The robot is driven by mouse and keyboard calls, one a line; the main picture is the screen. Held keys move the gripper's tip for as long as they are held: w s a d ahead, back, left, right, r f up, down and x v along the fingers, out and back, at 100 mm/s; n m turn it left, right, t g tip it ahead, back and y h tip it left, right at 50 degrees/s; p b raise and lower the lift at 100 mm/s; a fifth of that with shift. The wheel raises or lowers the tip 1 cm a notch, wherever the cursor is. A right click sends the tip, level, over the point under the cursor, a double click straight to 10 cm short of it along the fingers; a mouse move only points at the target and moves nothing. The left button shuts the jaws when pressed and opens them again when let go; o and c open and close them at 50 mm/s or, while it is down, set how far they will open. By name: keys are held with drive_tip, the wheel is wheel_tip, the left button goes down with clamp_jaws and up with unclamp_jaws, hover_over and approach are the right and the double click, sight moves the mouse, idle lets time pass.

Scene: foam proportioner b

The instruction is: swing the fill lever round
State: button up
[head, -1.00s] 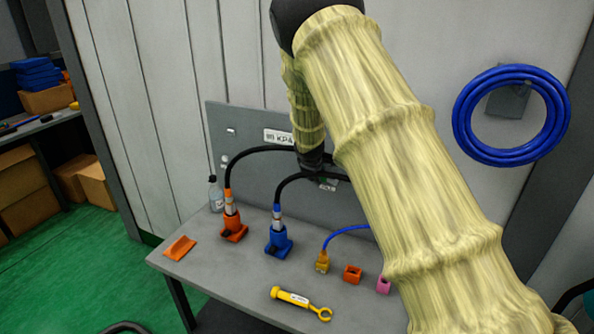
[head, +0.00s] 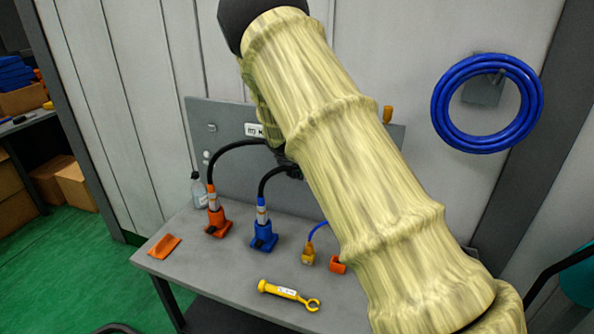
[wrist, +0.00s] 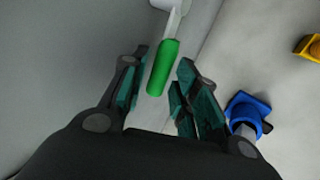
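In the wrist view a green handle (wrist: 163,68) on a pale lever arm (wrist: 173,22) shows against the grey panel; I take it for the fill lever. My gripper (wrist: 162,64) is open, with one finger on each side of the handle. A gap shows between the handle and each finger. Whether the handle lies fully between the pads in depth I cannot tell. In the head view my arm hides the lever and most of my gripper.
On the grey table (head: 225,285) stand an orange connector (head: 217,222) and a blue connector (head: 263,234), both with black hoses. A yellow ring tool (head: 288,294) lies in front. A blue hose coil (head: 440,110) hangs on the wall at right.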

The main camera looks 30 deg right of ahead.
idle(0.3)
drive_tip(key=v, duration=1.2)
idle(0.4)
